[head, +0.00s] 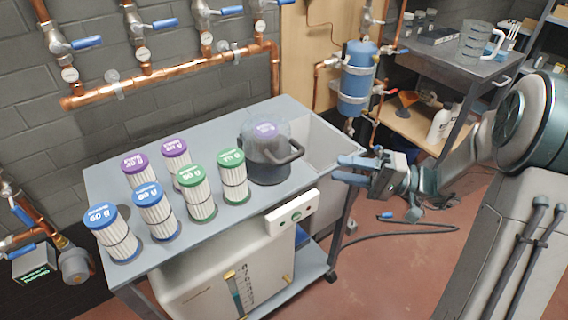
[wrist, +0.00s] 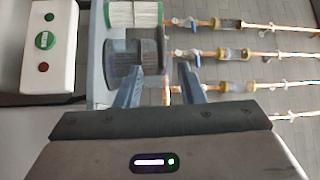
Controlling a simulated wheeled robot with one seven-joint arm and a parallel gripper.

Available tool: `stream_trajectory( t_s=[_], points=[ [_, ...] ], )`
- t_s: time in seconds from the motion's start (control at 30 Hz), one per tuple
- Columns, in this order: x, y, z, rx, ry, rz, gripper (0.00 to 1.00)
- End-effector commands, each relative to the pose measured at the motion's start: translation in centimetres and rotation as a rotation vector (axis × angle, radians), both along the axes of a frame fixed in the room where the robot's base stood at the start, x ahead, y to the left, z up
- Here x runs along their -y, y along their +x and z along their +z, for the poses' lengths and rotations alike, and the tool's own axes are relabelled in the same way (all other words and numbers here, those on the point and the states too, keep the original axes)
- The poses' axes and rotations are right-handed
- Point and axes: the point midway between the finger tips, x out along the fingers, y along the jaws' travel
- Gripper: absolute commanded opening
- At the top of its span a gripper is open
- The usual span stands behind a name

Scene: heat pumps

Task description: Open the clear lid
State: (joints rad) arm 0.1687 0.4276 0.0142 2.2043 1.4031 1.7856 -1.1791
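The clear lid (head: 262,128) is a see-through dome on a dark round housing (head: 268,170) at the right part of the grey cart top.
Several filters with purple, green and blue tops, such as a green one (head: 232,175), stand left of the housing. A sink basin (head: 325,145) lies to its right. A white button box (head: 291,213) is at the cart's front edge. Copper pipes (head: 170,75) run along the wall behind.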

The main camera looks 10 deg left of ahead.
Motion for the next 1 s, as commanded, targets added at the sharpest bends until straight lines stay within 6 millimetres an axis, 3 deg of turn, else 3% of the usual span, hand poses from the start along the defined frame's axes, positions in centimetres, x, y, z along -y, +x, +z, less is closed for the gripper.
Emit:
stream_trajectory(
  t_s=[0.17, 0.7, 1.0],
  points=[
    [-1.4, 0.1, 0.2, 0.008, 0.019, -0.007, 0.35],
    [-11.7, -0.8, 1.5, 0.006, 0.014, -0.005, 0.35],
    [-13.5, -0.9, 1.7, 0.006, 0.015, -0.009, 0.35]
  ],
)
